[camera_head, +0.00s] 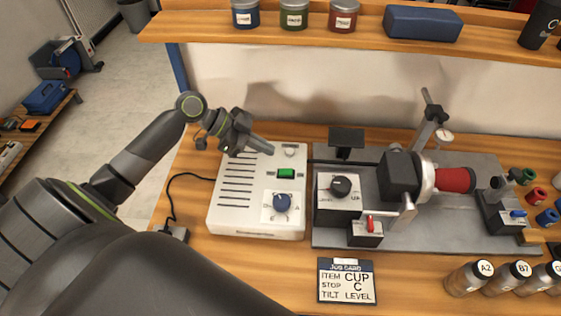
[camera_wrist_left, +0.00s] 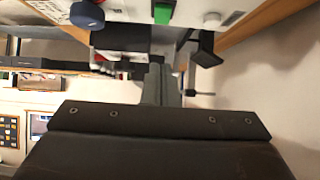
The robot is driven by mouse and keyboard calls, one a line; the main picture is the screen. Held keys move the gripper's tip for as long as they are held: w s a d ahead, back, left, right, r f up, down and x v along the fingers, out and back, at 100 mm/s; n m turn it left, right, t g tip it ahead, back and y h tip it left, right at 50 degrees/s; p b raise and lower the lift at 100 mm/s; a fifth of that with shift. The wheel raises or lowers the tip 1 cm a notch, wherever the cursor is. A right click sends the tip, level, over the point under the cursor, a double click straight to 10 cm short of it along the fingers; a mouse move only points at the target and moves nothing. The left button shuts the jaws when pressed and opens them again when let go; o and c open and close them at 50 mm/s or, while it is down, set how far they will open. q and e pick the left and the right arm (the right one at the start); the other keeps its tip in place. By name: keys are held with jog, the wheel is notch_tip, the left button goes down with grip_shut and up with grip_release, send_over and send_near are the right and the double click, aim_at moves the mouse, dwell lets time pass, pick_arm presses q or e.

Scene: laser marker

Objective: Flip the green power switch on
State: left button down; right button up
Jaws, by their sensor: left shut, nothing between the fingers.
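The green power switch (camera_head: 286,173) sits on the sloping top of a white control box (camera_head: 228,212), above a blue knob (camera_head: 281,202). In the left wrist view the green switch (camera_wrist_left: 163,11) is at the top edge, with the blue knob (camera_wrist_left: 87,14) to its left. Whether the switch is on or off cannot be told. My left gripper (camera_head: 268,148) is shut and empty, over the back part of the box, behind and slightly left of the switch. Its closed fingers (camera_wrist_left: 163,85) show in the wrist view, apart from the switch. My right gripper is not in view.
Right of the box stands a fixture with a black dial (camera_head: 340,187), a red lever (camera_head: 370,224) and a red cup (camera_head: 454,180). A job card (camera_head: 346,281) lies in front. A shelf (camera_head: 210,27) with tins runs above the back. A black cable leaves the box's left side.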

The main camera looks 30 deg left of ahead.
aim_at(281, 171)
pick_arm(q)
jog(key=p+x, duration=0.1)
jog(key=x, duration=0.3)
jog(key=shift+d+f, duration=0.15)
jog(key=shift+d, duration=0.1)
notch_tip(281, 171, down, 3)
jog(key=shift+w+d+r+p, duration=0.1)
jog(key=shift+r+p, duration=0.1)
jog(key=shift+p, duration=0.2)
jog(key=shift+f, duration=0.7)
jog(key=shift+d, duration=0.1)
jog(key=shift+f+y, duration=0.1)
jog(key=shift+y, duration=0.3)
jog(key=shift+d, duration=0.1)
jog(key=shift+w, duration=0.1)
